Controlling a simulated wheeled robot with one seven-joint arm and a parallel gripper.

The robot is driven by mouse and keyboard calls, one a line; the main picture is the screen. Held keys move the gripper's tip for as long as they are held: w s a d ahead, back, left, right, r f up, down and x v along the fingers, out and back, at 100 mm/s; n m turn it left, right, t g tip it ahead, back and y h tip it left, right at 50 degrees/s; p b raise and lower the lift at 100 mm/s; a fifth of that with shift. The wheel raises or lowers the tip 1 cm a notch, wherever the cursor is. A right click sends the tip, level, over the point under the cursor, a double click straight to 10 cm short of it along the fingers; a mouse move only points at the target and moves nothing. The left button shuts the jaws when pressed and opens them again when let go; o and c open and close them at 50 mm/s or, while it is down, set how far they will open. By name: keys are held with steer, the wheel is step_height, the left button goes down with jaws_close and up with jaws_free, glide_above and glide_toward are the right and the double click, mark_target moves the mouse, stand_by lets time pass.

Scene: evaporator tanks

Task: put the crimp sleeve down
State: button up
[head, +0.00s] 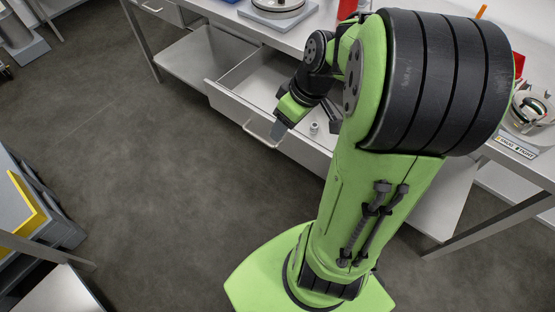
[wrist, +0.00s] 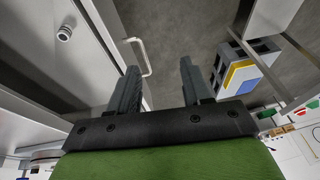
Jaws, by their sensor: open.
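The crimp sleeve (head: 314,127) is a small pale metallic ring-like piece. It rests on the floor of the open drawer (head: 254,82), near its front, and also shows at the upper left of the wrist view (wrist: 65,33). My gripper (head: 279,131) is above the drawer's front edge, to the left of the sleeve and apart from it. In the wrist view my gripper (wrist: 160,75) has its two dark fingers spread, with nothing between them. My arm covers the right part of the drawer in the head view.
The drawer's handle (head: 263,133) sticks out in front. A worktop (head: 220,10) with a round device lies above and behind the drawer. A grey cart with a yellow panel (head: 26,205) stands at the far left. The dark floor (head: 130,130) between is clear.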

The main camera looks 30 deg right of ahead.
steer(key=s+a+r+m+t+h, duration=0.2)
steer(key=s+a+r+m, duration=0.1)
steer(key=s+a+r, duration=0.4)
steer(key=s+a, duration=0.2)
steer(key=s, duration=0.2)
steer(key=shift+s+a+r+m+t, duration=0.25)
steer(key=shift+s+a+m+t, duration=0.05)
steer(key=shift+s+m+t, duration=0.1)
